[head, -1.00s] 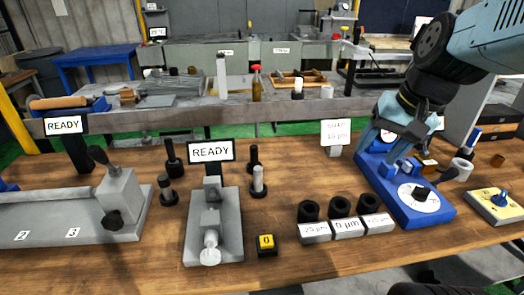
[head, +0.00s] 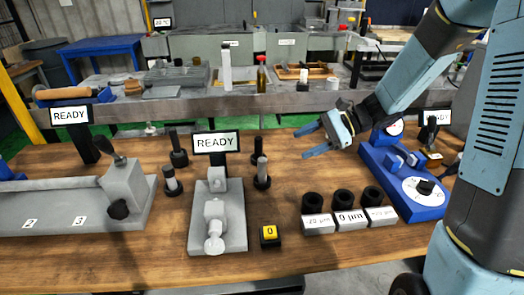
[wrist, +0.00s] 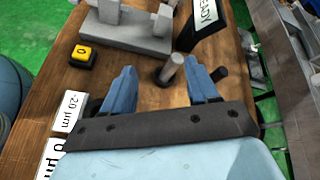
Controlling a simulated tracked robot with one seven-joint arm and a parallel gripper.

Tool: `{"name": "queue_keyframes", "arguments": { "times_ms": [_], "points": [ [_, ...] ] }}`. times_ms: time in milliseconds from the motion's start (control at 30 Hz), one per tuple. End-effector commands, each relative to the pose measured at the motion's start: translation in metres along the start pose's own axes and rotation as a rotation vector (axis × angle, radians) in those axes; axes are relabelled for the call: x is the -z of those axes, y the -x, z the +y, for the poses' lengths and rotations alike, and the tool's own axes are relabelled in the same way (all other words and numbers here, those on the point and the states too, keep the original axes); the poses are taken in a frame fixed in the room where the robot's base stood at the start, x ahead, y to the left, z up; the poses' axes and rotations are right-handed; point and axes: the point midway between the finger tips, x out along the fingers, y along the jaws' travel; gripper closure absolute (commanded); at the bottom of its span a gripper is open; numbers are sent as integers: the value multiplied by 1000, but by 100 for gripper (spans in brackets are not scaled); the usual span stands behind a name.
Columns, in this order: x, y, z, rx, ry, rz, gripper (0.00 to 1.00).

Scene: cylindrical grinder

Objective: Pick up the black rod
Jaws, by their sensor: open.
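Two dark rods stand upright in black bases on the wooden bench: one black rod (head: 257,148) right of the middle READY sign and another dark rod (head: 177,145) left of it. Nearer me stand two grey-topped rods in black bases, one on the right (head: 262,172) and one on the left (head: 171,180). My gripper (head: 311,141) is open and empty above the bench, to the right of the right-hand pair. In the wrist view, a grey rod (wrist: 172,68) shows ahead between the fingers, and a dark piece (wrist: 219,73) is partly hidden behind the right finger.
A grey fixture (head: 232,225) and a yellow-topped block (head: 269,236) stand in front of the rods. Several labelled blocks with black rings (head: 349,219) sit at right, beside a blue gauge device (head: 400,190). A grey machine (head: 125,185) is at left.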

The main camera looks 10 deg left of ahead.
Motion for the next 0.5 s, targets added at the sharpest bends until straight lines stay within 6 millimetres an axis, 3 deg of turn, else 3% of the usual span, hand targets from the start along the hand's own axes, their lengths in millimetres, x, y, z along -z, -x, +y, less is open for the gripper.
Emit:
{"name": "queue_keyframes", "arguments": {
  "times_ms": [500],
  "points": [
    [115,-48,-43,365,-453,-292,41]
  ]
}}
